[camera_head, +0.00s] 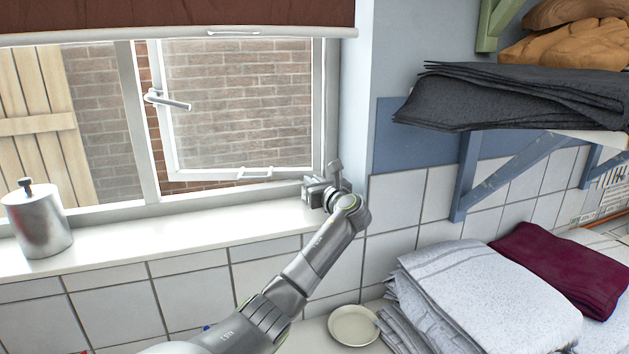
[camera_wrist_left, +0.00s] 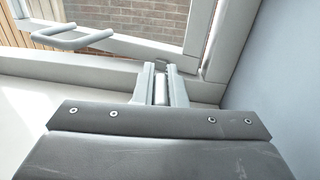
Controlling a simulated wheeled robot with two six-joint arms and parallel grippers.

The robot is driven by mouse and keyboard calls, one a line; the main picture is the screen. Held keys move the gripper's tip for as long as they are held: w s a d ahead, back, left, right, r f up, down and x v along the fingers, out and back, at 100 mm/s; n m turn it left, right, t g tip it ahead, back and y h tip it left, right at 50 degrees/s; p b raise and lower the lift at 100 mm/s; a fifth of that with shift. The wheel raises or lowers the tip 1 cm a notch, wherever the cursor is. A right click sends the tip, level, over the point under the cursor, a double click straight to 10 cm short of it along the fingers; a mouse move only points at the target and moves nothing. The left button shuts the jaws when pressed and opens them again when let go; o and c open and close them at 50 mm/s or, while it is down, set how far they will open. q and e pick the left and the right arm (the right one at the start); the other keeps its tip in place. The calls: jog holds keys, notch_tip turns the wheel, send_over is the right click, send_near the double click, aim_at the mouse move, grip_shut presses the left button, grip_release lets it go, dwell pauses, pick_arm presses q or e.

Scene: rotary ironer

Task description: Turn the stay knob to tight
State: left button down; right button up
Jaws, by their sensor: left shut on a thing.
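My left gripper (camera_head: 314,190) reaches up to the lower right corner of the open window, just above the sill. In the left wrist view its two fingers (camera_wrist_left: 161,88) are shut on a small light grey piece, which I take to be the stay knob (camera_wrist_left: 160,92). The fingers hide most of the knob, so its turned position cannot be read. The window sash (camera_head: 240,105) stands open, its lower rail close to the gripper. My right gripper is not in view.
A metal canister (camera_head: 38,220) stands on the left of the white sill (camera_head: 150,235). A bar handle (camera_head: 255,173) sits on the sash's lower rail. A blue shelf bracket (camera_head: 500,175) with dark cloth (camera_head: 510,97) is at right. Folded towels (camera_head: 480,300) and a plate (camera_head: 353,325) lie below.

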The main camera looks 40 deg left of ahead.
pick_arm(q)
jog(key=c, duration=1.5)
grip_release()
jog(key=shift+d, duration=0.1)
jog(key=shift+b+v, duration=2.25)
jog(key=shift+v, duration=6.4)
